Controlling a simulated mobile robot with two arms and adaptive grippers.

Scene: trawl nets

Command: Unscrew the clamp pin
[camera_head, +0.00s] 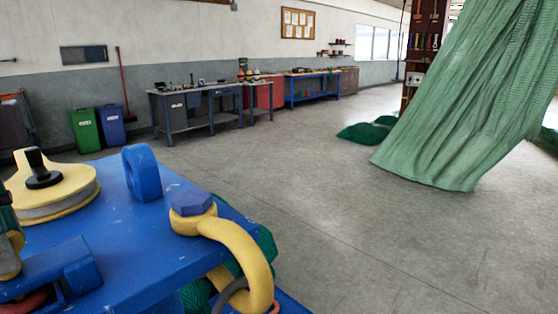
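A yellow bow shackle (245,255) hangs over the right edge of a blue metal block (120,235) in the near left. A purple-blue hexagonal pin head (192,203) sits on the shackle's upper eye. A yellow round disc (60,195) with a black upright handle (38,165) on it rests at the block's left. I cannot tell for sure which of these parts is the clamp pin. A blue lug (141,173) stands at the block's back edge. I make out neither gripper in this view; nothing is seen touching the hexagonal head or the handle.
Green netting (268,248) is bunched behind the shackle. A large green net (475,110) hangs at the right, with a dark green heap (365,132) beside it. Workbenches (190,105) and green and blue bins (84,130) line the far wall. The middle floor is clear.

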